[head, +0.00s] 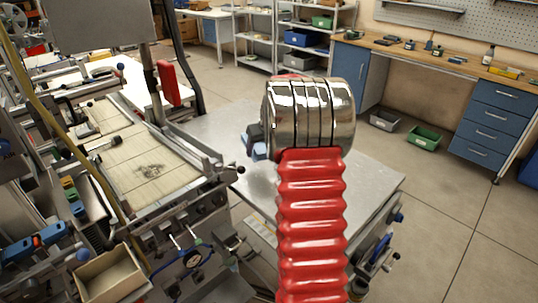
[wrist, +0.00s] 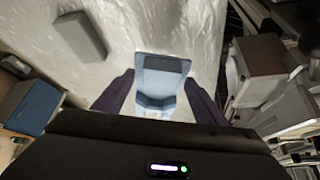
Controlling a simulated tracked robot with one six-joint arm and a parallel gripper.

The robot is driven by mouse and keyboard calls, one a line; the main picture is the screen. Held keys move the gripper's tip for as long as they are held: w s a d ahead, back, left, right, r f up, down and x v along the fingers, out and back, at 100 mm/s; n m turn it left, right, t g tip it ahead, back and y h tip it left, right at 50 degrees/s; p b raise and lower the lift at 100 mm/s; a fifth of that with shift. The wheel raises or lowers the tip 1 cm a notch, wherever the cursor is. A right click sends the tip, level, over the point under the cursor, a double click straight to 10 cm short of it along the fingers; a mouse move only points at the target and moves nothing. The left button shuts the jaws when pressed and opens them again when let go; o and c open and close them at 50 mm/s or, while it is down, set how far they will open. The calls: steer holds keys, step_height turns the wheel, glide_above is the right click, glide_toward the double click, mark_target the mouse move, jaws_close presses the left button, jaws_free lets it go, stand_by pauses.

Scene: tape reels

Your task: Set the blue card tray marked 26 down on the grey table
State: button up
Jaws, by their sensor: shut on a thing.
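The blue card tray (wrist: 160,82) is light blue and sits between the two dark fingers of my gripper (wrist: 160,98) in the wrist view. My gripper is shut on it. No number can be read on it. In the head view a small part of the tray (head: 259,151) shows beside my gripper (head: 250,140), left of my shiny metal wrist. The grey table (head: 372,182) lies below, and its pale, shiny top (wrist: 135,28) also fills the middle of the wrist view. I cannot tell the exact gap between tray and table.
A grey block-like shape (wrist: 82,36) shows on the table's left part in the wrist view. In the head view a machine with a flat bed (head: 150,165) stands left of the table. An open box (head: 108,277) is at lower left. The table's right side looks clear.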

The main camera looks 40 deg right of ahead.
steer(key=shift+f, duration=3.1)
steer(key=shift+f, duration=0.1)
steer(key=shift+f, duration=1.75)
steer(key=o, duration=1.1)
steer(key=shift+o, duration=0.2)
steer(key=v, duration=1.2)
steer(key=shift+s, duration=0.15)
